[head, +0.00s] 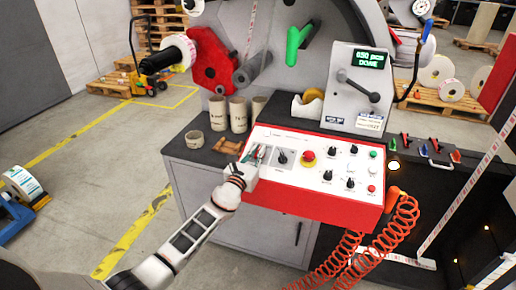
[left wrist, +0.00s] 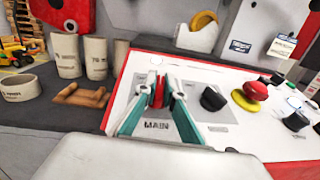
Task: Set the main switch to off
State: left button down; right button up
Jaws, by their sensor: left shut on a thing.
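The red-and-white control panel (head: 318,200) slopes on the front of the grey bench. The main switch is at its left end, and its red handle (left wrist: 154,90) shows between my fingers in the left wrist view, above the label MAIN. My left gripper (head: 258,154) comes in from the lower left, over that end of the panel. In the left wrist view the green fingers of the gripper (left wrist: 161,92) are shut on the red handle, one on each side. The fingers hide part of the switch, and I cannot tell which position it points to.
Right of the switch are a black knob (head: 282,157), a red emergency button (head: 308,156) on yellow, and several smaller knobs. Orange coiled hoses (head: 398,230) hang at the right.

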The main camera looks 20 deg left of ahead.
pick_arm(q)
jog(key=n+y+p, duration=0.1)
jog(key=n+y, duration=0.1)
jog(key=shift+d+y, duration=0.1)
jog(key=shift+y, duration=0.2)
jog(key=n+y, duration=0.2)
jog(key=shift+f+y+b, duration=0.1)
jog(key=shift+y+b, duration=0.2)
jog(key=shift+f+n+g+y+b, duration=0.1)
jog(key=shift+n+g+y+b, duration=0.4)
jog(key=shift+n+y, duration=0.55)
jog(key=shift+n+g+y+b, duration=0.6)
jog(key=shift+n+y+b, duration=0.55)
jog(key=shift+y, duration=0.3)
jog(key=shift+r, duration=0.2)
jog(key=c, duration=2.2)
grip_release()
jog(key=shift+o, duration=0.3)
